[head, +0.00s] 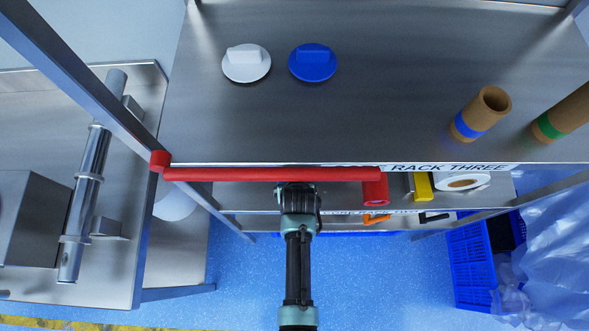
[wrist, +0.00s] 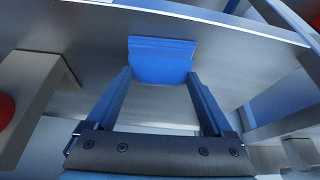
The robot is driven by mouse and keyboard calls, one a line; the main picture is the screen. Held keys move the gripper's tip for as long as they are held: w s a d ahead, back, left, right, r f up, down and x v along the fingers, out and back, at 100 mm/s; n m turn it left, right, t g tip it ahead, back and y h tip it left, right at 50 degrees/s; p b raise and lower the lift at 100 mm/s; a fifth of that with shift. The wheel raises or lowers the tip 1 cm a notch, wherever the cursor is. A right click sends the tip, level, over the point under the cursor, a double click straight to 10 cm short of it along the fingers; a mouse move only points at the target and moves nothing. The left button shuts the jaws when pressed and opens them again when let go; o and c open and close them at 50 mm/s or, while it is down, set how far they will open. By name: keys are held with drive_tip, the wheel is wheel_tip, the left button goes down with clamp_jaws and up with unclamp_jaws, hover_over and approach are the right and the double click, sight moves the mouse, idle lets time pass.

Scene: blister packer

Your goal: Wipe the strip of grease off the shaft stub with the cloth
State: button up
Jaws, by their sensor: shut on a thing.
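My gripper (head: 298,188) is at the front edge of the rack in the head view, by the red bar, and its fingertips are hidden there. In the wrist view its two fingers (wrist: 160,72) close on a blue folded piece that looks like the cloth (wrist: 160,62). The cloth does not show in the head view. A bright metal shaft (head: 84,190) with collars lies on the steel bench at the left, well apart from my gripper. It may be the shaft stub, but I cannot be sure. I cannot make out a strip of grease on it.
A red bar (head: 260,174) runs along the shelf front, left of the RACK THREE label (head: 448,168). White (head: 246,75) and blue (head: 314,75) knobbed discs sit on the upper shelf (head: 380,110). A rack post stands between the shelf and the bench. Blue floor (head: 385,285) is open in front.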

drive_tip(key=shift+f, duration=0.1)
drive_tip(key=o, duration=0.9)
drive_tip(key=v, duration=1.3)
